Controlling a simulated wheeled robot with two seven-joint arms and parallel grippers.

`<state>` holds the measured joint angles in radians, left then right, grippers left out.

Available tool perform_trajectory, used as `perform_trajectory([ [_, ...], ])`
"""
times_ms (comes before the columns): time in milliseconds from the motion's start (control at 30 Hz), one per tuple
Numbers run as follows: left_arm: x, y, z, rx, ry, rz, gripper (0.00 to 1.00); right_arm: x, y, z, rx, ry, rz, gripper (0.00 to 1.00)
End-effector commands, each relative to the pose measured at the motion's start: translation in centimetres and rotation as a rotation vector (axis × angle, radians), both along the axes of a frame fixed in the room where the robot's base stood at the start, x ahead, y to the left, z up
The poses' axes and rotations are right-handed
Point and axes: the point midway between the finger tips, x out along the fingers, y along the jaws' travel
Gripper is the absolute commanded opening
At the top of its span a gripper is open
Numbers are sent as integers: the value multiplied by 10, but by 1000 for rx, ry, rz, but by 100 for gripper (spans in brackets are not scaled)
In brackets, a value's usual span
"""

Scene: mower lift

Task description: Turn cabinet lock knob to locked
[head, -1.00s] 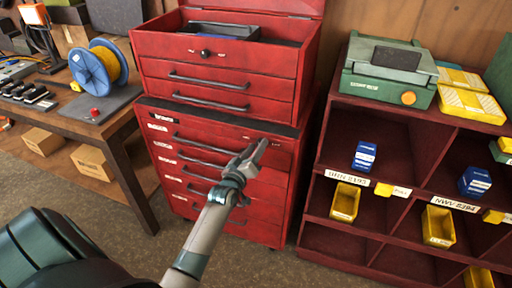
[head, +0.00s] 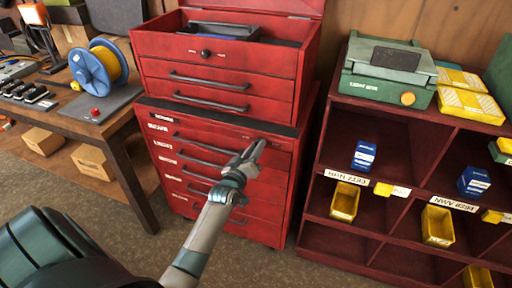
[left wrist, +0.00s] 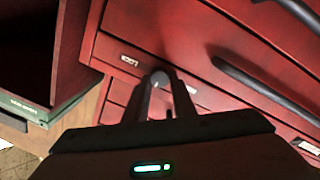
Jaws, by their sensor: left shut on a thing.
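The red tool cabinet (head: 265,190) stands at the middle, with several drawers with dark bar handles. Its lock knob (left wrist: 160,79) is a small round grey thing in the left wrist view, on the red front near the cabinet's edge. My left gripper (head: 255,150) reaches the upper right of the cabinet front. In the left wrist view its fingers (left wrist: 163,88) are shut on the knob, one on each side. In the head view the gripper hides the knob. I cannot read which way the knob is turned. My right gripper is not in view.
A red top chest (head: 215,80) with a black round knob (head: 206,53) sits on the cabinet. A dark red shelf (head: 390,120) with yellow and blue bins stands to the right. A wooden workbench (head: 120,128) with a blue spool (head: 90,72) stands to the left.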

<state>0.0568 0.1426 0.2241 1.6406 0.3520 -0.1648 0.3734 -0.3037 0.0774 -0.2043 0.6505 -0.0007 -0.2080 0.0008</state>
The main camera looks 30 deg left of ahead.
Motion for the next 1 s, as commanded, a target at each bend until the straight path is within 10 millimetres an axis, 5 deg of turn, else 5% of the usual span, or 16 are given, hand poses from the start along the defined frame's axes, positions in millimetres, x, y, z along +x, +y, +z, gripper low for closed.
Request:
perform_trajectory([
  [200,0,0,2,130,33,-1,1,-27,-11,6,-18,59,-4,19],
  [1000,1,-3,3,853,206,0,1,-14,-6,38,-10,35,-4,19],
])
